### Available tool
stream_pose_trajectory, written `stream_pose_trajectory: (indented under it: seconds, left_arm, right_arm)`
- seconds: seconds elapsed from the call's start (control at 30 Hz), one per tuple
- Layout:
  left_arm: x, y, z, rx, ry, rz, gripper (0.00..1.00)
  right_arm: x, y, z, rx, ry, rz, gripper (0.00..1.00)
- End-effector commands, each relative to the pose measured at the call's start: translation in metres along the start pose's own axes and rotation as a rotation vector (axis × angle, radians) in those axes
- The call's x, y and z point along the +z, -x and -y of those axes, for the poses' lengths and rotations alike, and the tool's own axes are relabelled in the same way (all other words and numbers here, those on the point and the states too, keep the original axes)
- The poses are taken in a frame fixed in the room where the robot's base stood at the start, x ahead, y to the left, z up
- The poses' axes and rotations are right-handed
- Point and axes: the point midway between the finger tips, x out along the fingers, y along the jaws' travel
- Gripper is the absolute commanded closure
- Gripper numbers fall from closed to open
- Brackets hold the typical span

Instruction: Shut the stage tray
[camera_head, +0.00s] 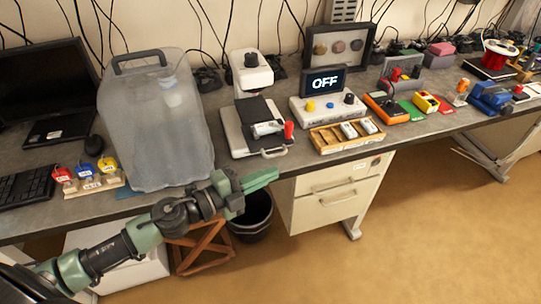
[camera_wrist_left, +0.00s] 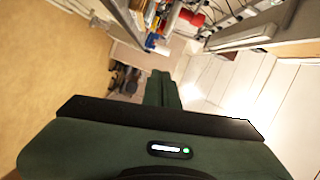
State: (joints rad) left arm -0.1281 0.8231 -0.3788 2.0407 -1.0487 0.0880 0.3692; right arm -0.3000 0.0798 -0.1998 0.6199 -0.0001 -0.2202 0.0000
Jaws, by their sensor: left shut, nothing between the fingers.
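The stage tray (camera_head: 227,132) is a pale flat slide under a white device head (camera_head: 250,72) on the bench. It has a dark plate (camera_head: 258,110) on top and a metal handle (camera_head: 275,153) at its front edge, and it appears pulled out toward the bench's front. A small grey part with a red end (camera_head: 289,131) lies on it. My left gripper (camera_head: 262,179) is shut and empty, in front of the bench edge and below the handle, not touching it. Its closed green fingers also show in the left wrist view (camera_wrist_left: 162,88). My right gripper is out of view.
A large translucent jug (camera_head: 155,130) stands left of the tray. A control box reading OFF (camera_head: 325,82) and a wooden rack (camera_head: 347,134) stand to its right. White drawers (camera_head: 335,190) and a black bin (camera_head: 251,218) are below the bench. The floor in front is clear.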

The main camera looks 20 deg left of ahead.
Motion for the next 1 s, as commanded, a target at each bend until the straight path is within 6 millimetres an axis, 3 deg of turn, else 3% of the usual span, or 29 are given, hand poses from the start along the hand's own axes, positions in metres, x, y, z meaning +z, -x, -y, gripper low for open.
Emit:
stream_pose_trajectory:
  seconds: [0.13, 0.2, 0.4, 0.87, 1.0]
  left_arm:
    - [-0.001, -0.031, 0.006, -0.003, -0.001, -0.001, 1.0]
    - [0.016, -0.03, -0.001, -0.002, 0.0, 0.004, 1.0]
    - [0.035, -0.035, -0.001, -0.001, 0.001, 0.001, 1.0]
    - [0.04, -0.036, 0.0, 0.0, 0.0, 0.0, 1.0]
    - [0.056, -0.04, 0.002, -0.001, -0.001, 0.003, 1.0]
  right_arm:
    - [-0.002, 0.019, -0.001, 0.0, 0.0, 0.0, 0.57]
    - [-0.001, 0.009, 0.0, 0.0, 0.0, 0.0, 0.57]
    - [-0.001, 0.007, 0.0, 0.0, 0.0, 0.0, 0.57]
    - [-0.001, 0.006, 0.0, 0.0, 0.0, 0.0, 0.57]
    - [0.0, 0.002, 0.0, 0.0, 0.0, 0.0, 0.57]
